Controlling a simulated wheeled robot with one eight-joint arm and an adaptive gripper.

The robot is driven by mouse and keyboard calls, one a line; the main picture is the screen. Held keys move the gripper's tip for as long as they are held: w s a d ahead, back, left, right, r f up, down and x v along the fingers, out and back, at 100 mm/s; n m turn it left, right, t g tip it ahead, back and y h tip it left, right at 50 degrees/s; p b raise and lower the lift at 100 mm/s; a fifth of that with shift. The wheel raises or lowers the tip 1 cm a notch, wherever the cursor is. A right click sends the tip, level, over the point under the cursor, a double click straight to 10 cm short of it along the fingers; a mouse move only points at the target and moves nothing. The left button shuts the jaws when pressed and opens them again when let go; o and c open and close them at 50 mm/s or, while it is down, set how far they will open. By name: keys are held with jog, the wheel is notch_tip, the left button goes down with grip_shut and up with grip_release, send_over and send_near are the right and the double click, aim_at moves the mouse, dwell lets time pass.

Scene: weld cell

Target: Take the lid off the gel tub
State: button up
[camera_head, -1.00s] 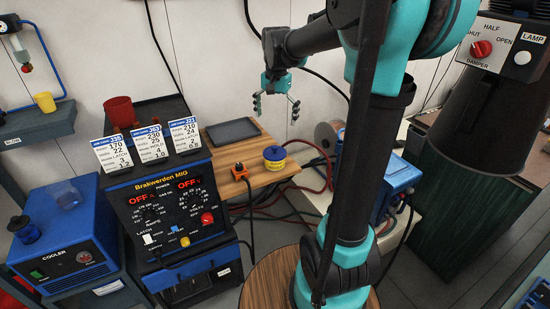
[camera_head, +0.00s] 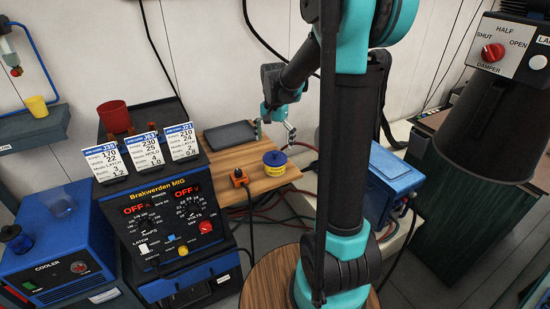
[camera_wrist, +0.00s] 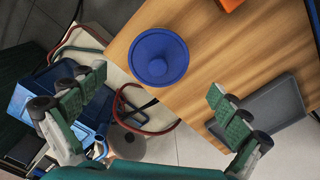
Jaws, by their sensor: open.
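The gel tub (camera_head: 275,169) is small and yellow and stands upright on the wooden board. Its blue lid (camera_head: 275,157) is on top. In the wrist view the round blue lid (camera_wrist: 158,57) with its raised knob faces me and hides the tub's body. My gripper (camera_head: 274,134) is open and empty, above and just behind the tub. In the wrist view its two green-padded fingers (camera_wrist: 156,112) are spread wide, and the lid lies beyond them, between their lines. Nothing touches the lid.
A dark tray (camera_head: 230,135) lies on the board (camera_head: 221,167) behind the tub, and an orange block (camera_head: 239,177) sits left of it. The welding machine (camera_head: 168,215) with upright cards stands left. Red hoses and a blue box (camera_head: 393,172) are to the right.

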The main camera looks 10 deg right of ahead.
aim_at(275, 152)
notch_tip(275, 152, down, 5)
jog(key=shift+s, duration=0.1)
dwell(0.3)
jog(key=c, duration=1.2)
